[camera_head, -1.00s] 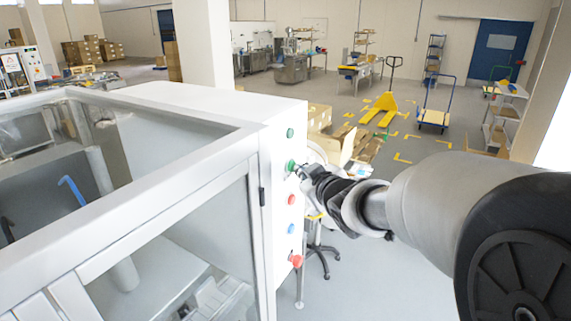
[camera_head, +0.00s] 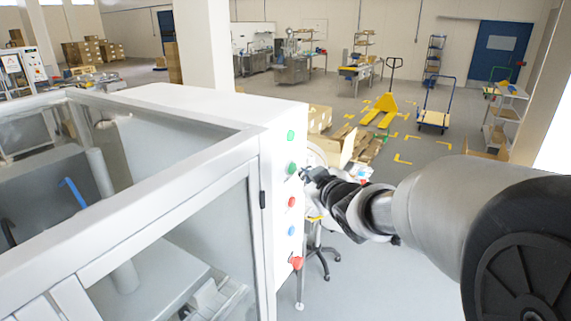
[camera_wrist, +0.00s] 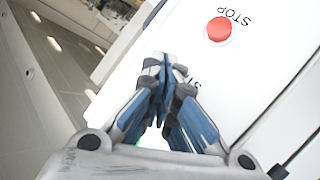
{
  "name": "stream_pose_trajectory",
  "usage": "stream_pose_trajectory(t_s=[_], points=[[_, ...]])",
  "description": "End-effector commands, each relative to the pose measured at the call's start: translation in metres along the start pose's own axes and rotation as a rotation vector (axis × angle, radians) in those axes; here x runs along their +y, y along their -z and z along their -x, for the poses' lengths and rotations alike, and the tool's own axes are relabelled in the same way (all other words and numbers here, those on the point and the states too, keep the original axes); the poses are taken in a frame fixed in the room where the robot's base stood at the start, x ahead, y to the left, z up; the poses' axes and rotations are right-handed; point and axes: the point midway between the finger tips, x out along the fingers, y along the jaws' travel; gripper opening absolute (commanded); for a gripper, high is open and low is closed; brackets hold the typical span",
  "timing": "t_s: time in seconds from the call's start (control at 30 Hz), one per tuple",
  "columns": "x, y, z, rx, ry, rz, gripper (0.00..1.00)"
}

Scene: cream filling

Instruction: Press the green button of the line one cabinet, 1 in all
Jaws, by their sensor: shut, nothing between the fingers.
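The white cabinet (camera_head: 272,215) stands at the left in the head view, with a column of buttons on its narrow end panel. Two green buttons sit at the top: an upper one (camera_head: 291,134) and a lower one (camera_head: 292,168). My gripper (camera_head: 304,173) is shut and empty, just right of the lower green button, with a small gap showing. In the wrist view my shut gripper (camera_wrist: 167,66) points at the white panel. A red button marked STOP (camera_wrist: 218,29) shows beside it. A second label is partly hidden behind the fingers.
Below the green buttons are a red button (camera_head: 292,202), a blue button (camera_head: 291,230) and a red mushroom knob (camera_head: 296,263). A yellow pallet truck (camera_head: 380,110) and a blue trolley (camera_head: 434,117) stand farther back.

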Motion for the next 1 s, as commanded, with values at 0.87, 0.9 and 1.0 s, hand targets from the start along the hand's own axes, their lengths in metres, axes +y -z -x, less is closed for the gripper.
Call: stream_pose_trajectory(t_s=[0.87,0.9,1.0], points=[[0.025,-0.023,0.033,-0.003,-0.002,-0.001,0.0],[0.027,-0.025,0.035,-0.002,-0.002,0.0,0.0],[0.028,-0.028,0.038,-0.002,0.0,0.0,0.0]])
